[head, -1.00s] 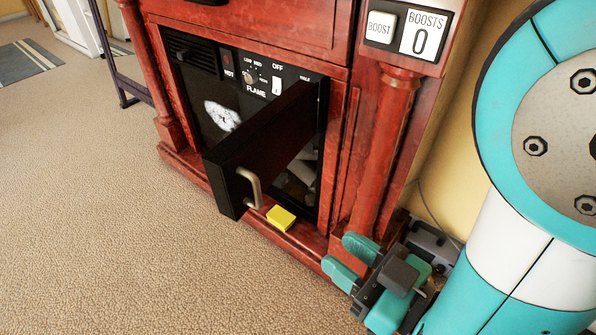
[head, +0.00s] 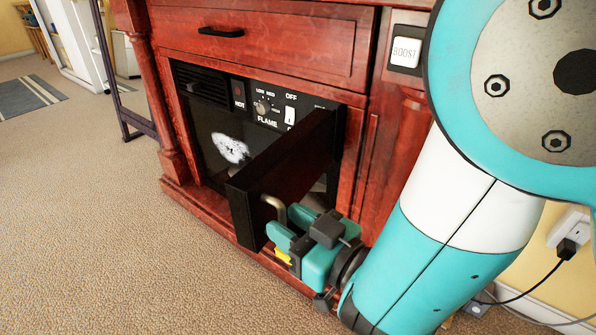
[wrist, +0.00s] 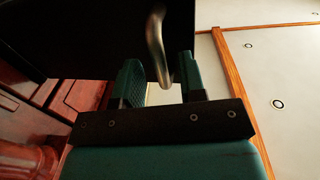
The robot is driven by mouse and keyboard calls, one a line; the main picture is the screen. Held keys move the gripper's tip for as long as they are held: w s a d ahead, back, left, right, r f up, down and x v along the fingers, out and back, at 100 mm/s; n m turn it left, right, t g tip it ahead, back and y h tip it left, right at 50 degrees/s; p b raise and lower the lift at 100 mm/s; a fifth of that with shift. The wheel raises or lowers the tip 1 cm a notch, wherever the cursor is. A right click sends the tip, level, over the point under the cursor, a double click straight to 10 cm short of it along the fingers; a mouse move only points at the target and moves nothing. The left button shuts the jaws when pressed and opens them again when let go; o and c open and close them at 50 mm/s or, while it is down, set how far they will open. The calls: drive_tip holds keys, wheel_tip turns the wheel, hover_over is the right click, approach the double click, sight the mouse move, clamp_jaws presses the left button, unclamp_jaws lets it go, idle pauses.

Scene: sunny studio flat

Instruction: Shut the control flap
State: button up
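The control flap (head: 282,170) is a dark panel on the front of a red wooden fireplace. It stands swung well open, jutting out into the room, and its face fills the upper left of the wrist view (wrist: 75,40). Its curved metal handle (head: 270,203) also shows in the wrist view (wrist: 155,42). My gripper (head: 289,226) is at the handle. In the wrist view its two teal fingers (wrist: 160,72) are apart, with the handle's lower end between them. Whether either finger touches the handle I cannot tell.
Controls with a flame knob (head: 262,107) and a white switch (head: 290,115) sit behind the flap. A BOOST button (head: 405,52) is at upper right. Carpet (head: 110,220) at left is clear.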

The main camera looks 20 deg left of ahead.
drive_tip(key=shift+x, duration=0.85)
clamp_jaws()
drive_tip(key=shift+a, duration=0.15)
